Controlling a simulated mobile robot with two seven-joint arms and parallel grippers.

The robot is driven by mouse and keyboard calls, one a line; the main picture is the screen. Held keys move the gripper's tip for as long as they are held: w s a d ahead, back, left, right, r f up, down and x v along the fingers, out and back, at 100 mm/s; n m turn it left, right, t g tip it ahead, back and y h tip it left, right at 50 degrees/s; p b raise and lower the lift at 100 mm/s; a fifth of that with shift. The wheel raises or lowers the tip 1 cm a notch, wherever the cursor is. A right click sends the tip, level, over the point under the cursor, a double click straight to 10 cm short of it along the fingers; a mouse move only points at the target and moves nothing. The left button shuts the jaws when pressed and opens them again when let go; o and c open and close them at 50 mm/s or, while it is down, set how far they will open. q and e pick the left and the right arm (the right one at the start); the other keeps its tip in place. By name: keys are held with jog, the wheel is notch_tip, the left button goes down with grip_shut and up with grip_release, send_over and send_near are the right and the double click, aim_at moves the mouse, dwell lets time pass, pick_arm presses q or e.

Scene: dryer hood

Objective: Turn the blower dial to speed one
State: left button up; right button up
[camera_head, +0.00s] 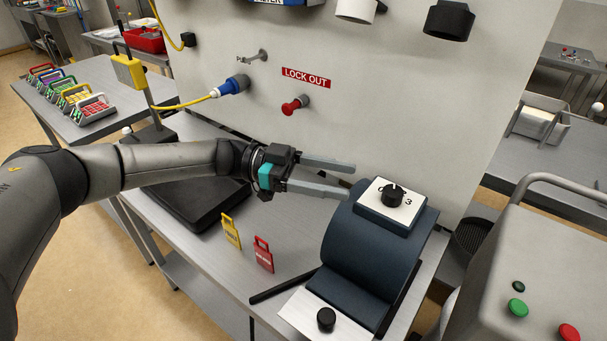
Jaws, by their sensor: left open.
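The blower dial (392,196) is a black knob on a white plate on top of a dark blue blower housing (372,252). A "3" shows on the plate to the right of the knob; other marks are too small or hidden to read. My left gripper (352,181) is open and empty, its two fingers pointing right toward the dial. The fingertips are just left of the white plate, apart from the knob. My right gripper is not in view.
A second black knob (326,319) sits on a white plate at the front. Yellow (231,232) and red tags (263,254) stand on the grey bench. A red lock-out handle (294,104) and blue plug (232,86) project from the wall. A grey cabinet (540,262) stands at right.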

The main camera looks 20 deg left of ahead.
pick_arm(q)
jog(key=a, duration=0.5)
jog(key=shift+s+a+b, duration=0.1)
jog(key=shift+a+b, duration=0.25)
jog(key=shift+r, duration=0.1)
